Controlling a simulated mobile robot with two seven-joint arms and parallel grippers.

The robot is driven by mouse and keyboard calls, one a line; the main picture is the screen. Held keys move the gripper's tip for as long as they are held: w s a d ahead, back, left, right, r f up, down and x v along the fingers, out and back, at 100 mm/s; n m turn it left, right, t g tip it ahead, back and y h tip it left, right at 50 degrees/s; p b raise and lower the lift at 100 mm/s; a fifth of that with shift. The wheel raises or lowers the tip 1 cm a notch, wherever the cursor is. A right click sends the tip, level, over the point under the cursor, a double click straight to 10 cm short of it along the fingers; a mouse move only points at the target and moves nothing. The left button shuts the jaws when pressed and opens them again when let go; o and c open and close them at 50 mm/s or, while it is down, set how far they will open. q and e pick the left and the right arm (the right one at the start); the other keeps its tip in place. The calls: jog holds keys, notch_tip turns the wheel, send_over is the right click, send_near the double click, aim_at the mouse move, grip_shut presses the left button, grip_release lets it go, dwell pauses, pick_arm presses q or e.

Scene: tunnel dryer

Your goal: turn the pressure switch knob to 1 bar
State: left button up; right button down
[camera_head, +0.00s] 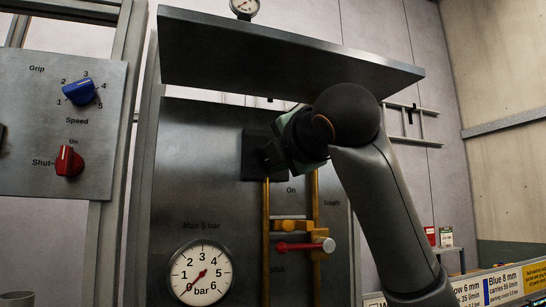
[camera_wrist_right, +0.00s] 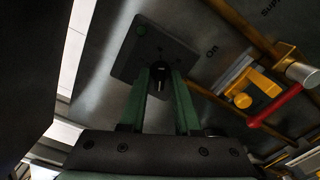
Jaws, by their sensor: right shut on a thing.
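The pressure switch is a dark square box (camera_head: 256,160) on the grey metal panel (camera_head: 205,150), and it fills the upper middle of the right wrist view (camera_wrist_right: 150,48). My right gripper (camera_head: 275,153) reaches it from the right in the head view. In the right wrist view its green fingers (camera_wrist_right: 161,76) are shut on a small black knob (camera_wrist_right: 160,70) in front of the box. The knob's pointer and scale are hidden or too dark to read. A round gauge (camera_head: 200,272) marked "Max 5 bar" has its red needle near 0. My left gripper is not in view.
Yellow pipes (camera_head: 266,225) run below the switch, with a red-handled valve (camera_head: 300,246), also in the right wrist view (camera_wrist_right: 275,105). A metal shelf (camera_head: 280,62) overhangs above. A left panel carries a blue knob (camera_head: 79,92) and a red knob (camera_head: 69,161).

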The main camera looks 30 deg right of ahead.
jog(key=shift+n, duration=0.6)
jog(key=shift+f, duration=0.1)
jog(key=c, duration=0.9)
grip_release()
jog(key=shift+s, duration=0.1)
jog(key=b+v, duration=0.4)
jog(key=v, duration=0.8)
jog(key=shift+s+a, duration=0.1)
jog(key=shift+s, duration=0.05)
